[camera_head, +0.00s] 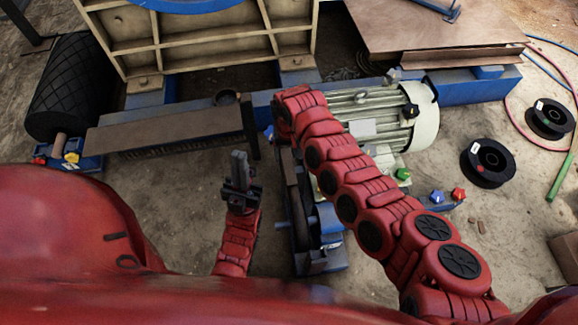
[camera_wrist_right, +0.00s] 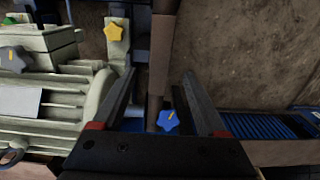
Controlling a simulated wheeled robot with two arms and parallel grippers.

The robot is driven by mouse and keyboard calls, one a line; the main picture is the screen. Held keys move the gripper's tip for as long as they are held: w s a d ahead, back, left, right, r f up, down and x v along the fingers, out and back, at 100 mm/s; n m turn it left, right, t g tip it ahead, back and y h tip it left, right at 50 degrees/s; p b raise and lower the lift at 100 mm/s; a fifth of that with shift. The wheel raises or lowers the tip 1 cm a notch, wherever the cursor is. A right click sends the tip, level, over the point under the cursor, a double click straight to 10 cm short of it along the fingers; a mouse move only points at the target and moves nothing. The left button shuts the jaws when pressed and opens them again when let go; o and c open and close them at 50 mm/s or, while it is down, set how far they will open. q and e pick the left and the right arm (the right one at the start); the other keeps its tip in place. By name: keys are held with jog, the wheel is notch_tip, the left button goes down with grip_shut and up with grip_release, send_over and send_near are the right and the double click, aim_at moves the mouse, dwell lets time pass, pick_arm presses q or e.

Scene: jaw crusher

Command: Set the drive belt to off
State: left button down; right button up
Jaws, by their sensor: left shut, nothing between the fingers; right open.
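The pale green motor (camera_head: 385,130) lies behind my right arm in the head view and fills the left of the right wrist view (camera_wrist_right: 45,103). A long dark piece (camera_head: 297,205), possibly the drive belt or its guard, runs beside it. My right gripper (camera_wrist_right: 158,75) is open and empty; my arm hides it in the head view. A blue star knob (camera_wrist_right: 168,120) shows between its fingers, beside a brown upright bar (camera_wrist_right: 161,55). A yellow star knob (camera_wrist_right: 114,32) sits further up left. My left gripper (camera_head: 238,165) is shut and empty, above the floor. Which knob belongs to the belt is unclear.
Green (camera_head: 403,174), blue (camera_head: 437,196) and red (camera_head: 458,194) knobs sit right of my right arm. A brown plate (camera_head: 170,130) spans the left. Black spools (camera_head: 487,163) lie at the right. Bare floor surrounds my left gripper.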

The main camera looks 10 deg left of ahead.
aim_at(289, 167)
notch_tip(289, 167, down, 7)
jog(key=shift+f+b, duration=0.1)
jog(key=shift+b, duration=1.15)
grip_shut()
dwell(0.4)
